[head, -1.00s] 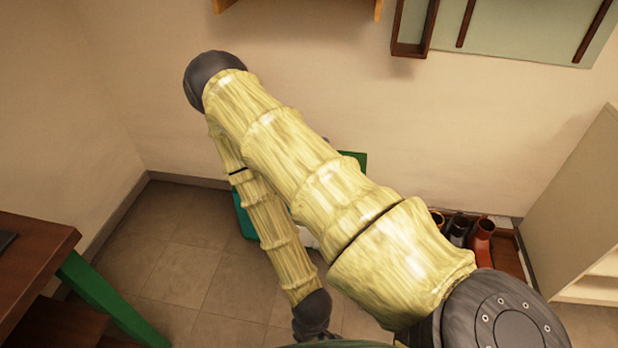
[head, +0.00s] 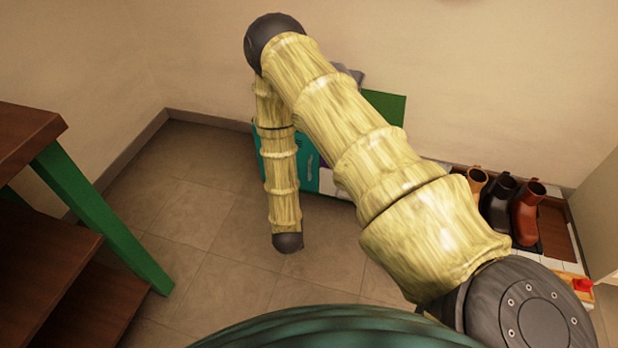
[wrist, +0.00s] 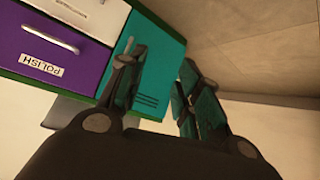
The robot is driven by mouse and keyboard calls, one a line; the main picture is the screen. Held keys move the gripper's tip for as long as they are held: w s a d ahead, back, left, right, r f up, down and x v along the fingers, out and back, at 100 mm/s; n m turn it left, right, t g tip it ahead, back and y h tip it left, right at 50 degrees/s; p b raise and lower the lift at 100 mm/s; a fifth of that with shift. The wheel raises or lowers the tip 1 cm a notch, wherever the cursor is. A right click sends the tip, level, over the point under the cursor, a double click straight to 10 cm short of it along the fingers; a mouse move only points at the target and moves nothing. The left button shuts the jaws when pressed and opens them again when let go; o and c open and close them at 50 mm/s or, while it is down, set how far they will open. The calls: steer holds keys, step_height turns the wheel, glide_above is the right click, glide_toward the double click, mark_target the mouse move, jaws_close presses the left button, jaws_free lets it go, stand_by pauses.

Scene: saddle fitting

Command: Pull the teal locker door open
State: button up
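The teal locker door (wrist: 160,55) is in the wrist view, with dark vent slots and a pale upright handle (wrist: 128,45). It looks shut, flush with its cabinet. My gripper (wrist: 162,60) is open in front of it, its two dark fingers spread apart. The left fingertip overlaps the handle's lower end in the picture; I cannot tell whether they touch. The right finger is near the door's right edge. In the head view the teal door (head: 308,162) is partly hidden behind my arm, and my gripper is not seen there.
Beside the door are a purple drawer (wrist: 48,55) labelled POLISH and a white drawer (wrist: 88,14). Several boots (head: 526,210) stand right of the cabinet. A brown table with green legs (head: 95,215) stands at left. The tiled floor (head: 205,235) between is clear.

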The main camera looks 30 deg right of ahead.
steer(key=w+d+f+m+t+h+b, duration=0.25)
steer(key=w+d+f+b, duration=0.2)
steer(key=w+b, duration=0.3)
steer(key=m+g+h+b, duration=0.2)
steer(key=m+h+b, duration=0.45)
steer(key=b, duration=0.65)
glide_toward(309, 167)
steer(key=f+n+h, duration=0.1)
steer(key=h, duration=0.1)
steer(key=b+x, duration=0.1)
steer(key=x, duration=0.2)
steer(key=b+x, duration=0.1)
steer(key=x, duration=0.2)
steer(key=f+b+x, duration=0.1)
steer(key=x, duration=0.1)
steer(key=shift+w+d+b, duration=0.2)
steer(key=shift+w+b, duration=0.1)
steer(key=shift+w, duration=0.2)
steer(key=shift+x, duration=0.9)
steer(key=shift+r, duration=0.15)
jaws_close()
